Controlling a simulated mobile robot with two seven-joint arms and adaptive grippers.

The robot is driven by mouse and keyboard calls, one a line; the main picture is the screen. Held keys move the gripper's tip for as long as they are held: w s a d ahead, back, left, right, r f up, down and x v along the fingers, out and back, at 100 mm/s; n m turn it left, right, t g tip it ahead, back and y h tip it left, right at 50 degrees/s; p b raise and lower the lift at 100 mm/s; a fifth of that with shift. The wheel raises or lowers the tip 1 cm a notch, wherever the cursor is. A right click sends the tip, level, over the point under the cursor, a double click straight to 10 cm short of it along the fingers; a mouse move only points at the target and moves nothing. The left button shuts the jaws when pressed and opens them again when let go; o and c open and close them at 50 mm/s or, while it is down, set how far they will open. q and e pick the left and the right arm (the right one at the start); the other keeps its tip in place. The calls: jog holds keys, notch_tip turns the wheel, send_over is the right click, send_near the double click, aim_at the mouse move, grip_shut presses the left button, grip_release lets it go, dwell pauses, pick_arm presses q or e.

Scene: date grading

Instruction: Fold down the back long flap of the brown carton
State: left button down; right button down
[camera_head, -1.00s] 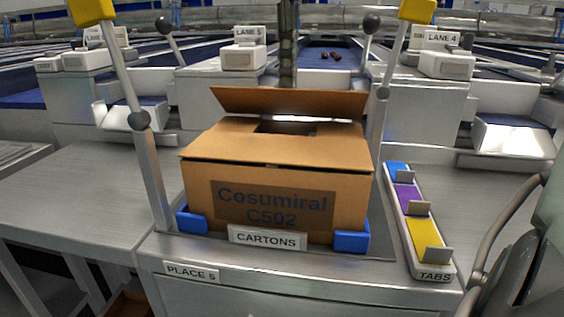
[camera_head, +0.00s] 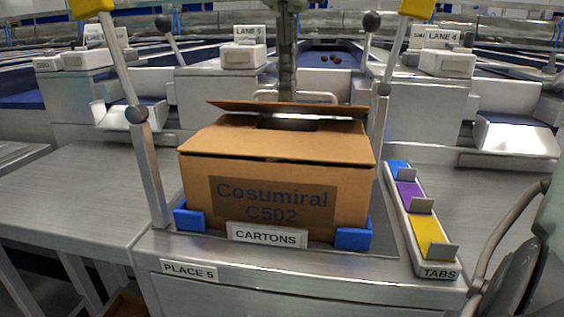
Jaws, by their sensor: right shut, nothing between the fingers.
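The brown carton (camera_head: 270,195), marked "Cosumiral C502", sits upright between blue corner holders (camera_head: 352,239). Its front top panel (camera_head: 270,142) lies nearly flat. Its back long flap (camera_head: 235,107) is raised at the rear and leans forward over the top at a low angle, with a dark gap beneath it. My right gripper (camera_head: 287,88) hangs down from the top of the picture, shut and empty, at the middle of the back flap's upper edge. Its tips are behind that edge, so I cannot tell whether they touch. My left gripper is out of view.
Yellow-topped levers stand at the carton's left (camera_head: 147,165) and right (camera_head: 382,110). A tab tray (camera_head: 445,268) with blue, purple and yellow tabs lies to the right. The metal table at left (camera_head: 75,195) is clear. Part of my arm fills the lower right edge.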

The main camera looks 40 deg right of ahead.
jog(key=shift+f+b, duration=0.75)
jog(key=shift+f, duration=0.65)
jog(key=shift+r, duration=0.2)
notch_tip(320, 180, up, 8)
jog(key=p, duration=0.8)
jog(key=shift+r, duration=0.25)
notch_tip(320, 180, up, 2)
jog(key=shift+r+p, duration=0.15)
jog(key=shift+p, duration=0.8)
